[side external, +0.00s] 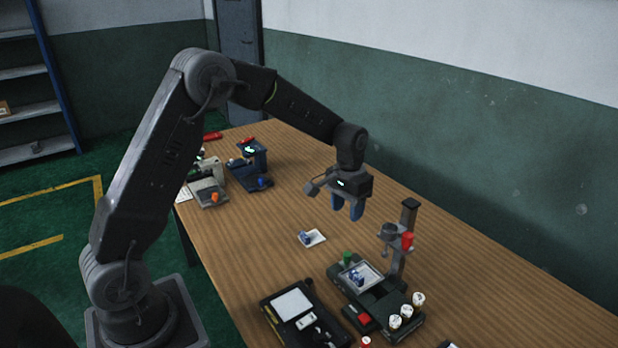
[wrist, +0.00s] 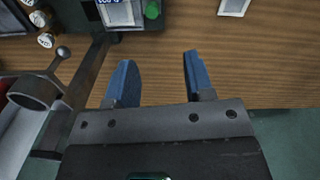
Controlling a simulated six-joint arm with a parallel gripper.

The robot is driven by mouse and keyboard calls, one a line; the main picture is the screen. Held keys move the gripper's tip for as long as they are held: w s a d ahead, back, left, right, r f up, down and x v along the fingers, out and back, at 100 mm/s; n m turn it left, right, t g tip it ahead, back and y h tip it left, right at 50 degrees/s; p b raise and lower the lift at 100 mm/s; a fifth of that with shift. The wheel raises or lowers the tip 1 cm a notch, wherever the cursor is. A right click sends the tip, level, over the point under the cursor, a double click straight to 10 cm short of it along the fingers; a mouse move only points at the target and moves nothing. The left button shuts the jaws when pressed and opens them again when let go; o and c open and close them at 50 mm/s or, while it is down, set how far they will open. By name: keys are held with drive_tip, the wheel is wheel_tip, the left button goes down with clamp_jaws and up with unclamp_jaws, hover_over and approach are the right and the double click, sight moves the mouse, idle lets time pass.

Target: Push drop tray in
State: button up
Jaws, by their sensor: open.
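The film tower (side external: 400,235) stands at the right of the table in the side view, with a dark post, a grey ring arm and a red knob. Its dark base (side external: 378,300) bears a pale square tray (side external: 372,271) with a small blue-and-white item on it. I take this tray as the drop tray, but cannot tell how far out it sits. The tray also shows at the top edge of the wrist view (wrist: 118,14). My gripper (side external: 347,207) is open and empty, above the table and apart from the tower. Its blue fingers (wrist: 157,62) point down.
A green knob (side external: 347,258) stands by the tray; several white-topped knobs (side external: 407,311) line the base's front. A small white dish (side external: 312,238) with a blue item lies left of the tower. A dark panel device (side external: 304,318) sits nearer. Other devices (side external: 250,165) stand at the far end.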

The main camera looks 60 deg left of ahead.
drive_tip(key=s+d+r+m+t, duration=0.1)
drive_tip(key=s+d+r+t, duration=0.2)
drive_tip(key=s+r, duration=1)
drive_tip(key=shift+s+d+r, duration=0.25)
drive_tip(key=shift+d+r, duration=0.2)
drive_tip(key=shift+r, duration=0.2)
drive_tip(key=n+g, duration=0.3)
drive_tip(key=n, duration=0.5)
hover_over(347, 253)
wheel_tip(347, 253, down, 14)
drive_tip(key=f, duration=0.1)
wheel_tip(347, 253, down, 12)
drive_tip(key=shift+d+f, duration=0.1)
drive_tip(key=shift+f, duration=0.15)
clamp_jaws()
